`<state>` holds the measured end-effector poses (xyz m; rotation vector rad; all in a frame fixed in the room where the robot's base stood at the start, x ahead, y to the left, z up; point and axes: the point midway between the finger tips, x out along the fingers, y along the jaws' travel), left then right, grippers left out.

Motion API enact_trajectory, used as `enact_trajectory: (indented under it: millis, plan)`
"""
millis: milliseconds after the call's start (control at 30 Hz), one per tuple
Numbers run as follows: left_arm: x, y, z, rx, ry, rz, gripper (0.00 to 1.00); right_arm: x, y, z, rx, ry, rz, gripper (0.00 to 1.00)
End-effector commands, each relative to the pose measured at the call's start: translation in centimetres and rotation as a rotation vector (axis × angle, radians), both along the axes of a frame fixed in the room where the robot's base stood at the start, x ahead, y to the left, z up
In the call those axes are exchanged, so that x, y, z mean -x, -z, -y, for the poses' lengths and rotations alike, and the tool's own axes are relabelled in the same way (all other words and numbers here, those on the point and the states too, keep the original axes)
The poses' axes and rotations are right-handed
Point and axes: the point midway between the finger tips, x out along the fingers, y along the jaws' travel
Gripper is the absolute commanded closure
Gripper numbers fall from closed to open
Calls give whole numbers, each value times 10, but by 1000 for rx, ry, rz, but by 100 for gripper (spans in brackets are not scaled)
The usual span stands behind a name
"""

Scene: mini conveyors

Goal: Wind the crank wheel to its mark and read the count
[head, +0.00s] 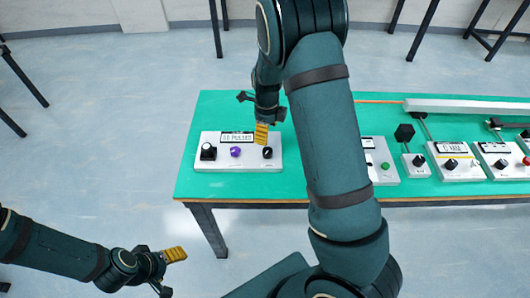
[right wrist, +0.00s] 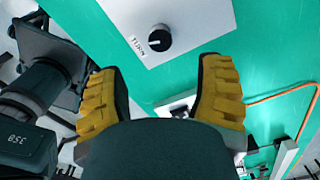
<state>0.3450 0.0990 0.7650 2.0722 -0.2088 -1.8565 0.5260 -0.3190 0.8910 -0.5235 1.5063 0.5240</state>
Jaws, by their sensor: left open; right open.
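A white panel (head: 222,165) lies at the left end of the green table. Its small display (head: 237,137) seems to read a number and "PULSES"; the digits are too small to be sure. It carries a black crank-like part (head: 208,151), a purple button (head: 235,152) and a black knob (head: 267,153). My right gripper (head: 262,133) is open just above and behind that knob, apart from it. In the right wrist view, a black knob (right wrist: 158,38) with a white line and the label "TURN" sits beyond the open fingers (right wrist: 157,70). My left gripper (head: 168,270) is open, off the table.
The green table (head: 235,108) is bare behind the panel. More panels stand to the right, one with a green button (head: 386,166), others with black knobs (head: 451,163). A long pale bar (head: 465,106) lies behind them. My right arm hides the table's middle.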

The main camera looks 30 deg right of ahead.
Motion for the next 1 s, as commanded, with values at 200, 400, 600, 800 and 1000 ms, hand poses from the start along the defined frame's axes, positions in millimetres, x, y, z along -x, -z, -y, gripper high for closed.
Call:
enact_trajectory:
  millis: [200,400,600,800,1000]
  plan:
    - [1,14,0,0,3,-2,31,1,48,0,0,0,-4,33]
    - [-1,22,0,0,2,2,31,1,82,0,0,-1,-2,33]
    - [-2,26,0,-1,1,5,31,0,101,0,1,-2,-1,33]
    - [-2,27,0,-1,1,6,31,0,105,0,1,-2,-1,33]
    - [-2,27,0,-1,1,6,31,0,105,0,0,-2,0,35]
